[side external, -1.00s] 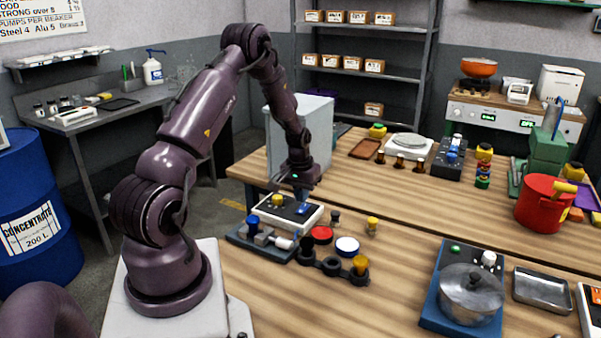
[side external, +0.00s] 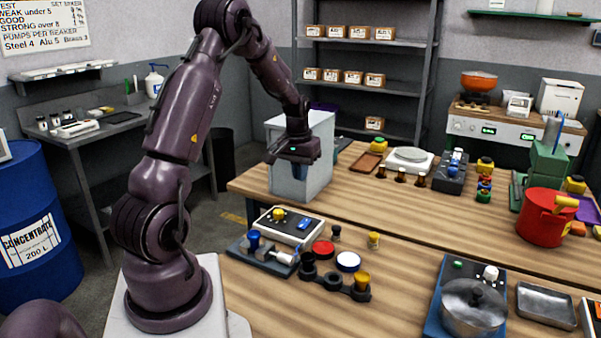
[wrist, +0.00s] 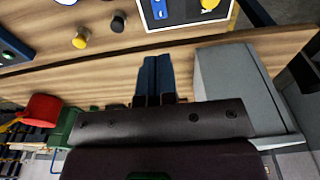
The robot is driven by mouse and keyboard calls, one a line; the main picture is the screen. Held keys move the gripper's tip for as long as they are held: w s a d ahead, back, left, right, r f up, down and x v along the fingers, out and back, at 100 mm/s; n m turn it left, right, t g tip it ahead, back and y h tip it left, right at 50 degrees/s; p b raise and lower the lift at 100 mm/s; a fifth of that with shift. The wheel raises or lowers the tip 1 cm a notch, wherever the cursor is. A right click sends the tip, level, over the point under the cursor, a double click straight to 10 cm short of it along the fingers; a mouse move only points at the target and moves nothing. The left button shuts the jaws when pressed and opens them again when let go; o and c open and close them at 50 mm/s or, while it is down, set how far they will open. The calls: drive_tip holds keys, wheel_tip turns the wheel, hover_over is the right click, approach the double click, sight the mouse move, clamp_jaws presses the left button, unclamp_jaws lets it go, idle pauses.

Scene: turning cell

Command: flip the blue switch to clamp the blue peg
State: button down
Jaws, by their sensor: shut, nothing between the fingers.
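The switch also shows at the top edge of the wrist view (wrist: 160,10). The blue peg (side external: 254,239) stands upright in a dark clamp fixture (side external: 240,250) in front of the box; its grip there is too small to judge. My gripper (side external: 299,170) is shut and empty, raised well above and behind the box. Its blue fingers (wrist: 153,75) are together in the wrist view.
A tall grey box (side external: 287,185) stands close behind my gripper. Red (side external: 322,249) and white (side external: 348,262) discs, black and yellow pegs and a dark holder (side external: 333,278) lie right of the fixture. Bare wood lies farther right, before the pot (side external: 473,300).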

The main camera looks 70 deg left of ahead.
sight(306, 219)
drive_tip(key=shift+w+a, duration=0.5)
drive_tip(key=shift+a, duration=0.05)
drive_tip(key=f, duration=0.9)
drive_tip(key=w+a+f, duration=0.1)
drive_tip(key=f, duration=0.3)
drive_tip(key=shift+w+f, duration=0.1)
drive_tip(key=shift+f, duration=0.25)
drive_tip(key=shift+a, duration=0.1)
